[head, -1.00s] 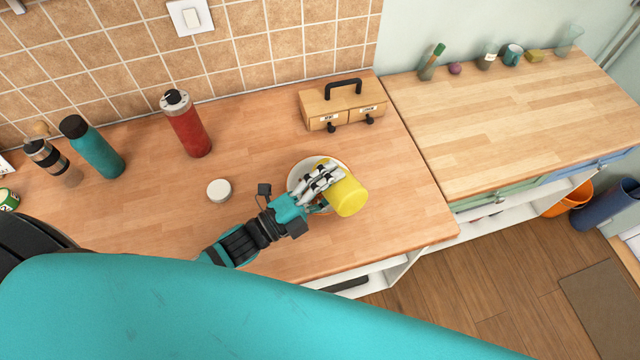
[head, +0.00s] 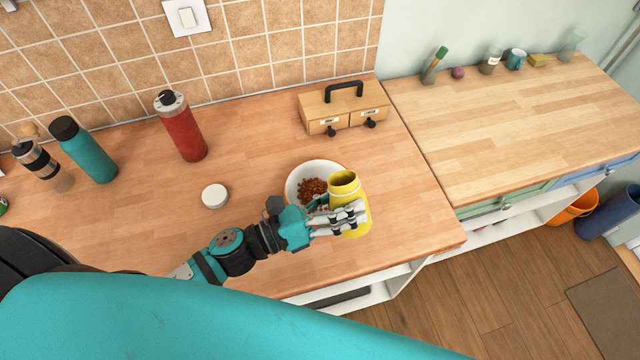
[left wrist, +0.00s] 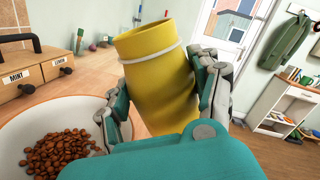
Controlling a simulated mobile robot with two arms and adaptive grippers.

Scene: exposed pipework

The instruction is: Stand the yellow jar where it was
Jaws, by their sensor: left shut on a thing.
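The yellow jar (head: 345,186) is open at the top, its mouth up and tilted a little. My left gripper (head: 345,220) is shut on the jar, at the right front of the white bowl (head: 291,192). In the left wrist view the jar (left wrist: 160,75) stands between the fingers of the left gripper (left wrist: 165,100), with a pale ring below its rim. The bowl (left wrist: 14,137) shows beside it and holds brown beans or pellets (left wrist: 62,152). The jar's base is hidden in the wrist view, and I cannot tell whether it touches the counter. My right gripper is not in view.
A white lid (head: 215,195) lies left of the bowl. A red bottle (head: 182,127), a teal bottle (head: 88,152) and a wooden two-drawer box (head: 343,108) stand along the back. The counter's front edge is close to the jar.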

